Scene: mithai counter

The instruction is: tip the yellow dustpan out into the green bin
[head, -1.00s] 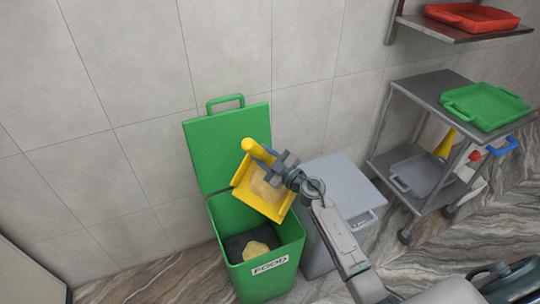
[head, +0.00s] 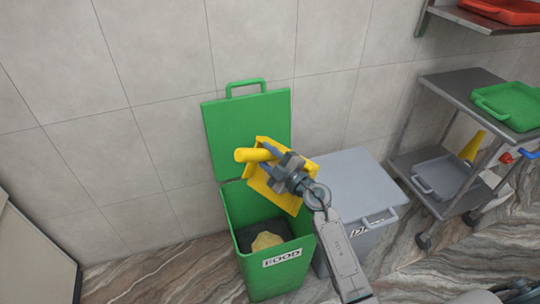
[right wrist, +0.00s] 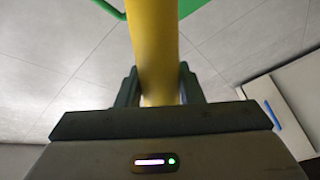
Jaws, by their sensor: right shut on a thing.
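The yellow dustpan (head: 290,203) is held tilted above the open green bin (head: 272,277) in the head view. My right gripper (head: 272,162) is shut on its yellow handle, which also shows between the fingers in the right wrist view (right wrist: 155,50). My gripper hides much of the pan, and I see no sweepings on the part that shows. The bin's lid (head: 248,130) stands up against the wall. A pale yellowish heap (head: 267,240) lies on dark contents inside the bin. My left gripper is not in view.
A grey bin (head: 350,180) with its lid shut stands right beside the green bin. A metal trolley (head: 465,88) with a green tray (head: 510,105) and a grey tray (head: 442,177) stands at the right. A red tray (head: 503,10) sits on a shelf above.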

